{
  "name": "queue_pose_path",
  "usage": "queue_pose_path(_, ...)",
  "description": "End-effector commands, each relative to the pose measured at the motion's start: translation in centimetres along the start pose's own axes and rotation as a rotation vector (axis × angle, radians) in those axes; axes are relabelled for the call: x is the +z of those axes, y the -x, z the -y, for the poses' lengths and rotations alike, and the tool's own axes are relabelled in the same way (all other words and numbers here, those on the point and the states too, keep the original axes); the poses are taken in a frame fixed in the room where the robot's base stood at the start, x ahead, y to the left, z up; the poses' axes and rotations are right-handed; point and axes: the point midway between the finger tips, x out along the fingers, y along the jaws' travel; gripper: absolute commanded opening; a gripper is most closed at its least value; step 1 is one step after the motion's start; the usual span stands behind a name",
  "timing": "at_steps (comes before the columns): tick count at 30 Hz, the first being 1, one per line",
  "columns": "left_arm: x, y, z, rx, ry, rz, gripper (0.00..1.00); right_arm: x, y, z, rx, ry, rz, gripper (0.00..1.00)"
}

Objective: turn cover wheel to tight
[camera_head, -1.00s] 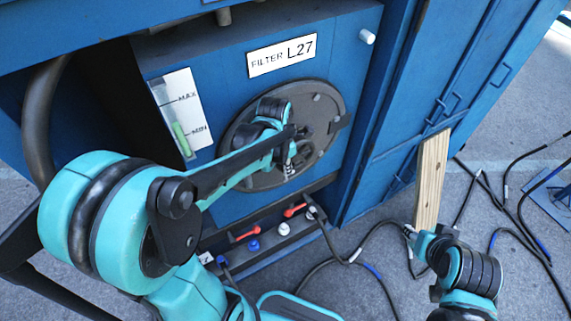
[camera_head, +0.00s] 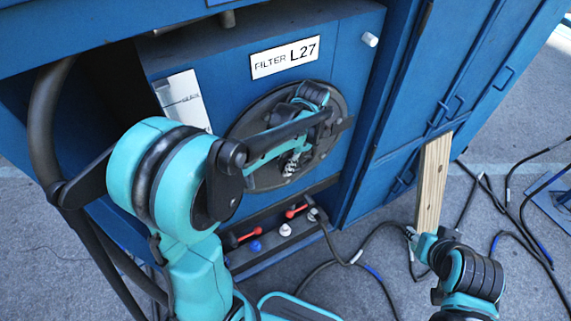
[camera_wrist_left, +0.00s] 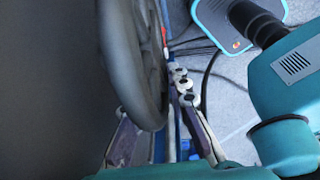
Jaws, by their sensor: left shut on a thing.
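The round dark grey filter cover (camera_head: 262,181) is set in the blue cabinet under the "FILTER L27" label. Its wheel is largely hidden behind my left arm in the head view. In the left wrist view the thick grey wheel rim (camera_wrist_left: 147,65) fills the middle, close up. My left gripper (camera_head: 291,167) is at the lower part of the cover. In the left wrist view its fingers (camera_wrist_left: 160,105) lie on either side of the rim, shut on the wheel.
The wooden plank (camera_head: 432,185) stands upright by the blue cabinet doors (camera_head: 440,70). A ledge with red handles (camera_head: 297,211) and blue and white caps runs below the cover. Black cables (camera_head: 375,235) lie on the grey floor. A level gauge (camera_head: 183,100) is partly covered by my arm.

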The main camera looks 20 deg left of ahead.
Motion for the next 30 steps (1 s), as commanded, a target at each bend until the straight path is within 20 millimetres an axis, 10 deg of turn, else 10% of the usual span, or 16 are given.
queue_pose_path(4,0.0,0.1,-0.3,0.008,0.002,0.002,0.0,0.0,0.0,0.0,0.0,0.0,0.0,0.4)
queue_pose_path(6,0.0,0.1,-0.3,0.008,0.002,0.002,0.32,0.0,0.0,0.0,0.0,0.0,0.0,0.4)
queue_pose_path(20,0.0,0.9,-0.1,0.003,0.0,0.002,0.33,0.0,0.0,0.0,0.0,0.0,0.0,0.4)
queue_pose_path(30,0.0,7.8,-0.1,0.003,0.0,0.002,0.33,0.0,0.0,0.0,0.0,0.0,0.0,0.4)
